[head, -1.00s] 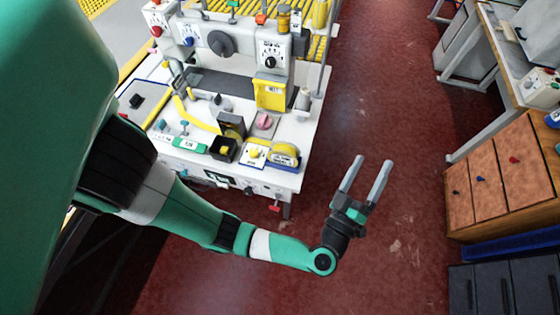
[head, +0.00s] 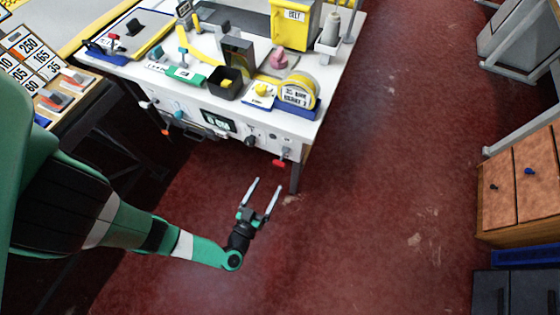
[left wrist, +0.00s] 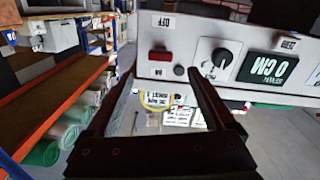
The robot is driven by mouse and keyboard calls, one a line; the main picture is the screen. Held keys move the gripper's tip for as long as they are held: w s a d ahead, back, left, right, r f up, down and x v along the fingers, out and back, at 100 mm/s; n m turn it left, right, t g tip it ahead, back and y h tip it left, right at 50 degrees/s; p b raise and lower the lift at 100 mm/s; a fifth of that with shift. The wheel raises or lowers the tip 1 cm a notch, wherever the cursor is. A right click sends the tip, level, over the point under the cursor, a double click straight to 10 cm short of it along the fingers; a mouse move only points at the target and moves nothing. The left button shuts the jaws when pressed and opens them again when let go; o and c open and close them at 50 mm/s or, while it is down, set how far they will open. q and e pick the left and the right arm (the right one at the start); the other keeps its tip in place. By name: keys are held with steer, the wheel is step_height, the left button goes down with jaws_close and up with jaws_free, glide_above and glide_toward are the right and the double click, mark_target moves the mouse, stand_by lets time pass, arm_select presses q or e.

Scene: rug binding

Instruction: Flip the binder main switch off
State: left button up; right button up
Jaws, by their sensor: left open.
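The binder main switch is a red lever (head: 279,162) at the right end of the white bench's front panel (head: 190,108). In the left wrist view the red switch (left wrist: 161,55) shows between an upside-down OFF label (left wrist: 163,20) and an ON label (left wrist: 157,73), nearer to ON. My left gripper (head: 268,183) is open and empty, just in front of and below the switch in the head view. The right gripper is not in view.
A bench leg (head: 296,177) stands close to my left gripper. A wooden drawer cabinet (head: 515,190) is at the right. Red floor between is clear.

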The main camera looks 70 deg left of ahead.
mark_target(281, 159)
arm_select(q)
steer(key=b+x, duration=0.3)
steer(key=x, duration=0.8)
steer(key=shift+a+b, duration=0.15)
steer(key=shift+b, duration=0.15)
steer(key=shift+w+a, duration=0.15)
steer(key=shift+w, duration=0.05)
